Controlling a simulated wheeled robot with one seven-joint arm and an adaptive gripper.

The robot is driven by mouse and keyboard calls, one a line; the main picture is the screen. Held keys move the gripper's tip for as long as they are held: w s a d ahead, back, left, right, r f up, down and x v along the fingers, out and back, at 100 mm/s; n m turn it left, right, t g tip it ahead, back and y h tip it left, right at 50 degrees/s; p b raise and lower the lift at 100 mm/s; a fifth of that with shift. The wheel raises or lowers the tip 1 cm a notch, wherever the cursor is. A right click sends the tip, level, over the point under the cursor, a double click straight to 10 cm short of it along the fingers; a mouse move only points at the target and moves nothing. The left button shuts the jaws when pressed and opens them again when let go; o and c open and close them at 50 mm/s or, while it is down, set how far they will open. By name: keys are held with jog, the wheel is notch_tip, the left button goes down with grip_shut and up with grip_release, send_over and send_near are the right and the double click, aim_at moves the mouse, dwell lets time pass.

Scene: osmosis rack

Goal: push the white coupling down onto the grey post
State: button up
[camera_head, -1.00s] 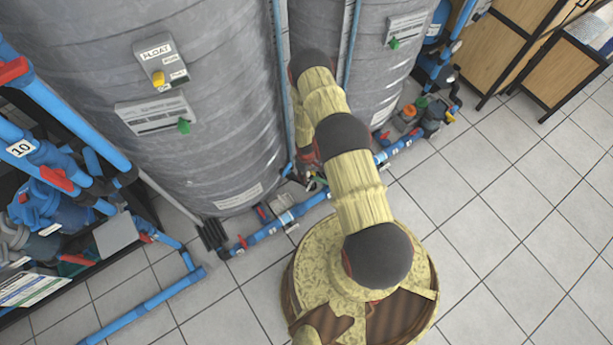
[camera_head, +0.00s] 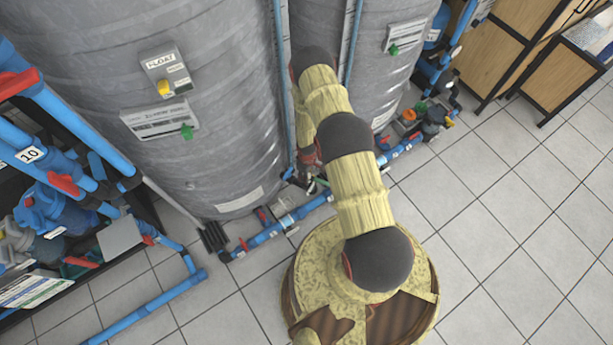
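My arm reaches away from my base toward the gap between the two grey tanks, then bends down. My gripper (camera_head: 315,184) is small and mostly hidden behind my own arm links, low by the blue floor pipe. I cannot tell whether it is open or shut, or whether it holds anything. I cannot make out the white coupling or the grey post for certain; they may be hidden behind my arm.
A large grey tank (camera_head: 225,110) stands left of my arm and a second tank (camera_head: 395,55) right of it. A blue floor pipe (camera_head: 265,236) runs along their feet. A rack with blue pipes (camera_head: 65,110) stands left. Tiled floor (camera_head: 510,240) is clear at right.

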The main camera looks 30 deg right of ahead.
jog(key=shift+s+r, duration=0.55)
jog(key=shift+r, duration=0.15)
jog(key=s+r+p, duration=0.1)
jog(key=s+r, duration=0.7)
jog(key=s, duration=0.4)
jog(key=shift+s+a, duration=0.25)
jog(key=shift+a, duration=0.1)
